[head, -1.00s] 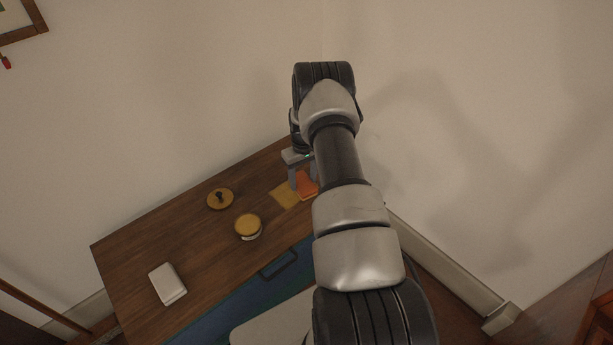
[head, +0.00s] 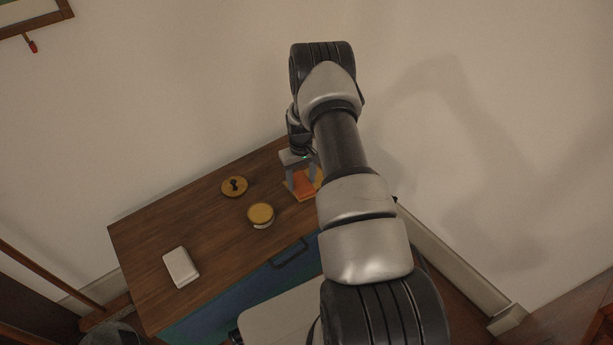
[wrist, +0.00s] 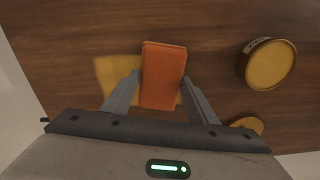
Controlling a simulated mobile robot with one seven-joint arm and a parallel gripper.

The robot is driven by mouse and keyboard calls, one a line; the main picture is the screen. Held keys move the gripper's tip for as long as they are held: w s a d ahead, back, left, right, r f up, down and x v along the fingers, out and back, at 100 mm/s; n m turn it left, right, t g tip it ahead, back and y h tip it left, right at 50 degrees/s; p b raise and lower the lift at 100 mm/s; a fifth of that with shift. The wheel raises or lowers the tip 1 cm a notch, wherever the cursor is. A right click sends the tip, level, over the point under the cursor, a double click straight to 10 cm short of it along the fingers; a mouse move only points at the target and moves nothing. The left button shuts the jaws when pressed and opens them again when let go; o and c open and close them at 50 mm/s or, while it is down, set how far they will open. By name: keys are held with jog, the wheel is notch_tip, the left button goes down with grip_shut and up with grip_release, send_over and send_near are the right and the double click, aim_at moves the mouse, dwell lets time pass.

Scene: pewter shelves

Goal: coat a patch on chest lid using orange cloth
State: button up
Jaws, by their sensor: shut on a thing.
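The chest (head: 205,225) has a brown wooden lid and a blue front with a dark handle. My gripper (head: 303,182) is low over the lid's far right part and is shut on the orange cloth (head: 304,188). In the wrist view the cloth (wrist: 163,72) is a folded orange pad between the two fingers. A flat yellow patch (wrist: 116,78) on the lid lies partly under the cloth, showing mostly to its left in that view. Whether the cloth touches the lid is hard to tell.
A round tin with a yellow top (head: 261,213) stands left of my gripper. A yellow disc with a dark knob (head: 234,187) lies behind it. A white box (head: 181,268) lies near the lid's left end. Walls stand behind and to the right.

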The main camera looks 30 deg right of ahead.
jog(key=shift+s+a, duration=0.2)
jog(key=shift+a, duration=0.8)
jog(key=shift+s+a, duration=0.2)
jog(key=shift+a, duration=0.8)
jog(key=shift+f, duration=0.15)
jog(key=shift+w+d+b, duration=0.15)
jog(key=shift+d+b, duration=0.45)
jog(key=shift+d, duration=0.25)
jog(key=shift+w+d+b, duration=0.2)
jog(key=shift+d+b, duration=0.3)
jog(key=shift+d, duration=0.5)
jog(key=shift+w+d+b, duration=0.2)
jog(key=shift+d+b, duration=0.3)
jog(key=shift+d, duration=0.45)
jog(key=shift+w+d+b, duration=0.2)
jog(key=shift+d+b, duration=0.3)
jog(key=shift+d, duration=0.5)
jog(key=shift+w+d+b, duration=0.2)
jog(key=shift+d+b, duration=0.35)
jog(key=shift+d, duration=0.3)
jog(key=shift+w+d, duration=0.15)
jog(key=shift+d, duration=0.8)
jog(key=shift+w+d, duration=0.2)
jog(key=shift+d, duration=0.8)
jog(key=shift+w+d, duration=0.15)
jog(key=shift+d, duration=0.8)
